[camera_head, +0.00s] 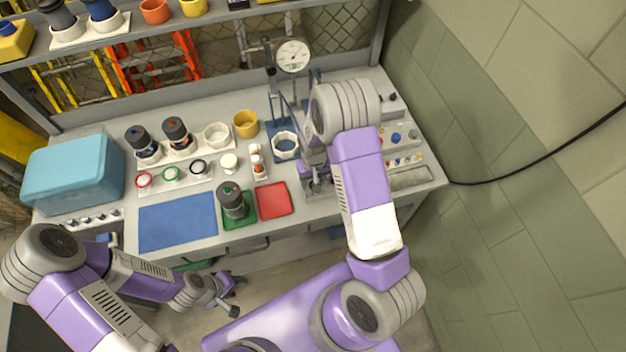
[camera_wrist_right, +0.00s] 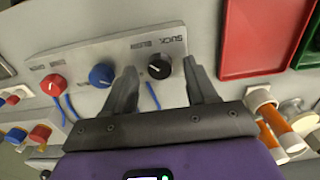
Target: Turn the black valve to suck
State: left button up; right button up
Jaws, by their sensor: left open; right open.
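The black valve (camera_wrist_right: 159,66) is a round knob on a grey panel (camera_wrist_right: 105,58) in the right wrist view, with printed labels just above it, one reading SUCK. A small pale mark shows on the knob; where it points is too small to tell for sure. My right gripper (camera_wrist_right: 160,68) is open, its fingers on either side of the knob in the picture; contact cannot be told. In the head view, my right gripper (camera_head: 316,184) is over the bench right of the red tray, and my arm hides the valve. My left gripper (camera_head: 228,294) is open and empty, low in front of the bench.
A blue knob (camera_wrist_right: 101,75) and a red knob (camera_wrist_right: 53,84) sit left of the valve on its panel. A red tray (camera_wrist_right: 262,38) and orange-white bottles (camera_wrist_right: 272,128) are to the right. The bench also bears a teal box (camera_head: 72,170) and blue mat (camera_head: 178,222).

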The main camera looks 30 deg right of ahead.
jog(key=shift+f, duration=0.35)
jog(key=c, duration=1.1)
jog(key=shift+o, duration=0.2)
